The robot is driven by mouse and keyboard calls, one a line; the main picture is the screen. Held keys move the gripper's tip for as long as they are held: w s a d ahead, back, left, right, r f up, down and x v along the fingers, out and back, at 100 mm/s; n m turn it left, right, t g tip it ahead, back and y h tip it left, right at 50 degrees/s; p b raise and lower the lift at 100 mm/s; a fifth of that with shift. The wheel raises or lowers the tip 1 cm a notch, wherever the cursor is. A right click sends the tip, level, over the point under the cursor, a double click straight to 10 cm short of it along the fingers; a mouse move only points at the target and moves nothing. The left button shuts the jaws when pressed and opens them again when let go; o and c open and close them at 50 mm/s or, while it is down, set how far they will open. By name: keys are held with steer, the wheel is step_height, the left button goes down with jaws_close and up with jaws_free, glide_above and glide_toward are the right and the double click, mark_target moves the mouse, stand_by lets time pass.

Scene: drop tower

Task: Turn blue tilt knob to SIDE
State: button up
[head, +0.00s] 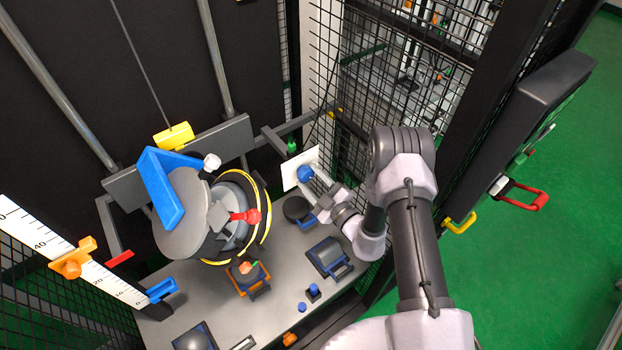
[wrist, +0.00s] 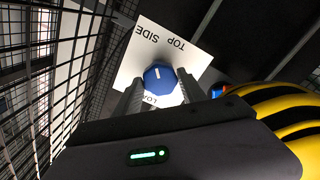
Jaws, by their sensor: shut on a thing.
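The blue tilt knob (head: 305,173) sits on a white plate (head: 288,181) beside the drop tower. The line points up in the picture and slightly left, nearer SIDE than TOP. My gripper (wrist: 160,77) is shut on the knob, with one finger on each side. In the head view my gripper (head: 315,183) reaches the knob from the lower right, and its fingertips are hard to make out.
A round drum assembly with a blue bracket (head: 160,190) and red lever (head: 246,216) stands left of the plate. Wire mesh (head: 350,85) rises close behind and right of my arm. Several small fixtures lie on the grey table (head: 205,300). Yellow-black striped rings (wrist: 285,105) show at right in the wrist view.

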stand_by(0.4)
steer(key=o, duration=1.4)
steer(key=shift+c, duration=0.2)
